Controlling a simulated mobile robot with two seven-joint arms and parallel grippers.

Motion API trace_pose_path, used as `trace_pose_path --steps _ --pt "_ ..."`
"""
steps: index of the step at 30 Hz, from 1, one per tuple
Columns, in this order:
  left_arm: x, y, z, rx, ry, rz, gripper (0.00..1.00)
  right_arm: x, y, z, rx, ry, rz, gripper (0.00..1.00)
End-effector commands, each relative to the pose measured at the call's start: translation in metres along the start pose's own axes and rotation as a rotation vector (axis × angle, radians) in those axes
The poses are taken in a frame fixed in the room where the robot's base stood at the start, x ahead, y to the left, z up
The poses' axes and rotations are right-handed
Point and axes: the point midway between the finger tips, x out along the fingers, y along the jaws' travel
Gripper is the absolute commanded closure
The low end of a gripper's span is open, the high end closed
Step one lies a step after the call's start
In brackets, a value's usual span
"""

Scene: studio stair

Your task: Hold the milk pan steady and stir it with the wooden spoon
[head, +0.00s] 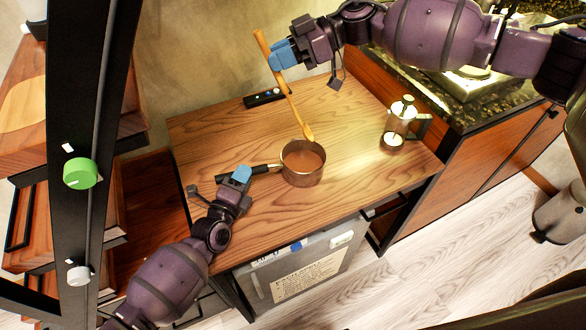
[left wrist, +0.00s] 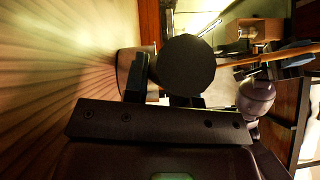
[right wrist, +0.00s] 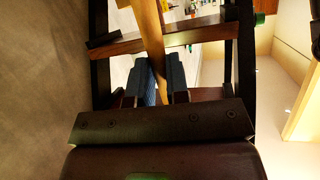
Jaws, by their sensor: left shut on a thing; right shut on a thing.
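The milk pan (head: 303,176), copper-coloured with brown liquid inside, stands on the wooden counter with its dark handle (head: 262,169) pointing left. My left gripper (head: 242,174) is shut on the handle. In the left wrist view the handle's dark round end (left wrist: 187,66) hides most of the pan. My right gripper (head: 283,55) is shut on the upper part of the wooden spoon (head: 292,97), well above the counter. The spoon slants down and its bowl end (head: 308,134) appears at or just above the pan's far rim; I cannot tell whether they touch. The spoon's shaft (right wrist: 152,30) also shows in the right wrist view.
A glass-and-metal French press (head: 402,122) stands right of the pan. A small black strip with buttons (head: 264,97) lies near the wall. A dark stone worktop with a hob (head: 465,85) is at the right. The counter (head: 220,130) is otherwise clear.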

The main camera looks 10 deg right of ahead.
Motion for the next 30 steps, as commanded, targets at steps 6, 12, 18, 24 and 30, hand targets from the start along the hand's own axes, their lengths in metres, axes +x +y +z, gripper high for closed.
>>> trace_pose_path --steps 6,12,18,24,30 --pt "0.0 0.0 0.0 0.0 0.0 0.001 1.0 0.0 0.0 0.0 0.0 0.0 0.0 1.0" --pt "0.001 -0.002 0.0 -0.002 -0.001 -0.005 0.58 0.0 0.0 0.0 0.0 0.0 0.0 1.0" --pt "0.0 -0.001 0.0 -0.001 -0.001 -0.002 0.45 0.0 0.0 0.001 0.0 0.0 0.0 1.0" --pt "-0.003 0.002 0.0 0.001 0.001 0.004 0.45 0.0 0.0 0.001 0.0 0.0 0.0 1.0" --pt "-0.021 0.002 0.0 0.0 0.0 0.003 0.45 0.0 0.0 0.0 0.0 0.0 0.0 1.0"
